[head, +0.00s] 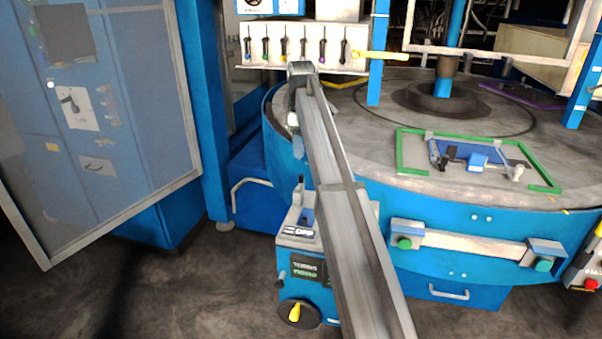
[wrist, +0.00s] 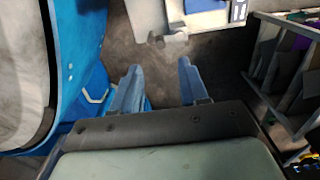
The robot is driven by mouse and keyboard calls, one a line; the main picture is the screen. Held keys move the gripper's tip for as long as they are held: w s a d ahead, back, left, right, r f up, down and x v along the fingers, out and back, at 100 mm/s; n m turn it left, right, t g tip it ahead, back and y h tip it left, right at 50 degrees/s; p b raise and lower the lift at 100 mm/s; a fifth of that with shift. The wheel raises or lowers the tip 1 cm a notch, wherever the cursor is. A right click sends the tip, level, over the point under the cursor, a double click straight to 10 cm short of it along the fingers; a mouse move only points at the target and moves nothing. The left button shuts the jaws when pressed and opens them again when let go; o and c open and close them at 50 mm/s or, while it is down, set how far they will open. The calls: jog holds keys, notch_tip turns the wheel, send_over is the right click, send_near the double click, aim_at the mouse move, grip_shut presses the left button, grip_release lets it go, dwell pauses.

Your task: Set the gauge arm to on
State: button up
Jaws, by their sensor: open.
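A blue and white control box (head: 302,255) stands on the floor at lower centre in the head view. It has a label reading OFF and a small upright lever (head: 299,191) at its top; I take this lever to be the gauge arm, but cannot be sure. My arm hides the box's right part. In the wrist view a pale panel with a small lever-like part (wrist: 174,37) shows at the top, beyond the fingertips. My gripper (wrist: 160,66) is open and empty, its two blue fingers apart. In the head view it is mostly hidden behind my arm.
A large blue round machine (head: 450,240) with a grey table top fills the right side. A rack of several coloured-handled levers (head: 303,46) hangs behind. A glazed door (head: 100,120) stands at left. An open shelf (wrist: 285,70) is at right in the wrist view. Floor at lower left is clear.

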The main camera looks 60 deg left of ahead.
aim_at(301, 175)
notch_tip(301, 175, down, 9)
jog(key=shift+f, duration=0.15)
dwell(0.4)
grip_shut()
dwell(0.3)
